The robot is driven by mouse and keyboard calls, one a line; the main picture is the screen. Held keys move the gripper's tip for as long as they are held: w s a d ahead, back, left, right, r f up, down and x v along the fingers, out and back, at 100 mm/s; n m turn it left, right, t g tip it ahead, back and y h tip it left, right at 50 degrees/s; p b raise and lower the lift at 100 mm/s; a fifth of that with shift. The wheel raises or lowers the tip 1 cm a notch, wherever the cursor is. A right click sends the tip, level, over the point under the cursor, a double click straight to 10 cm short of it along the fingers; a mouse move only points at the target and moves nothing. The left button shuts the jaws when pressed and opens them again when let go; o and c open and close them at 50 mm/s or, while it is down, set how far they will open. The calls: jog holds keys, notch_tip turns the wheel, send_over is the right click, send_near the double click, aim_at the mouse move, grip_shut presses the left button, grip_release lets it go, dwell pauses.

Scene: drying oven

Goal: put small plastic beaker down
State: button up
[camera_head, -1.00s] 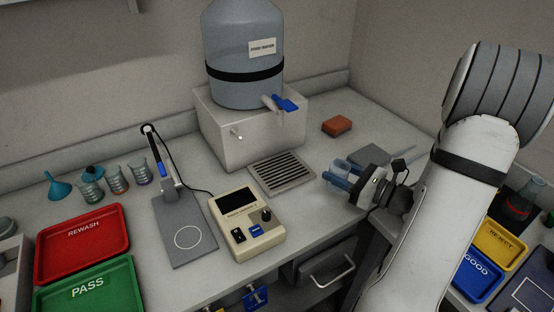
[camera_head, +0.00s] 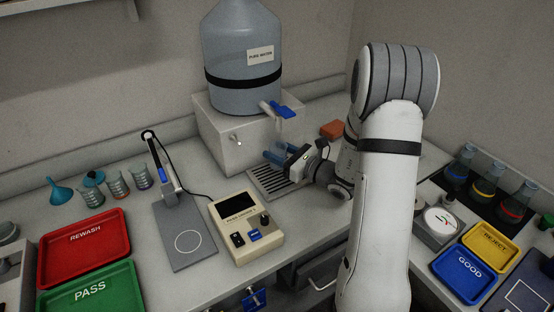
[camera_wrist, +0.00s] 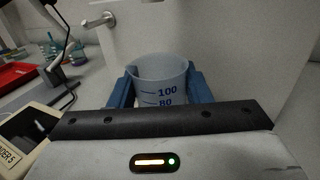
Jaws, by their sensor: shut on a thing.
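The small plastic beaker (camera_wrist: 160,72) is clear, with dark marks reading 100 and 80. In the wrist view it stands upright between the two blue fingers of my gripper (camera_wrist: 160,92), which is shut on it. In the head view my gripper (camera_head: 279,153) is over the slotted drip grate (camera_head: 264,184), in front of the white stand and below the water bottle's tap. The beaker is hard to make out there. Its base is hidden in the wrist view, so I cannot tell whether it touches the grate.
The water bottle (camera_head: 243,50) with its blue tap handle (camera_head: 282,111) sits on the white stand (camera_head: 222,135). A cream meter (camera_head: 246,228) and a grey probe stand (camera_head: 184,230) lie left of my gripper. An orange block (camera_head: 333,129) is behind my arm.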

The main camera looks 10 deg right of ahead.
jog(key=shift+f, duration=1.55)
jog(key=shift+f, duration=0.25)
jog(key=o, duration=1)
jog(key=shift+r, duration=0.1)
jog(key=shift+o, duration=0.2)
jog(key=shift+r, duration=0.1)
jog(key=shift+s+d, duration=0.15)
jog(key=shift+d, duration=0.05)
jog(key=b+v, duration=0.1)
jog(key=v, duration=1)
jog(key=shift+s+d, duration=0.15)
jog(key=shift+s, duration=0.1)
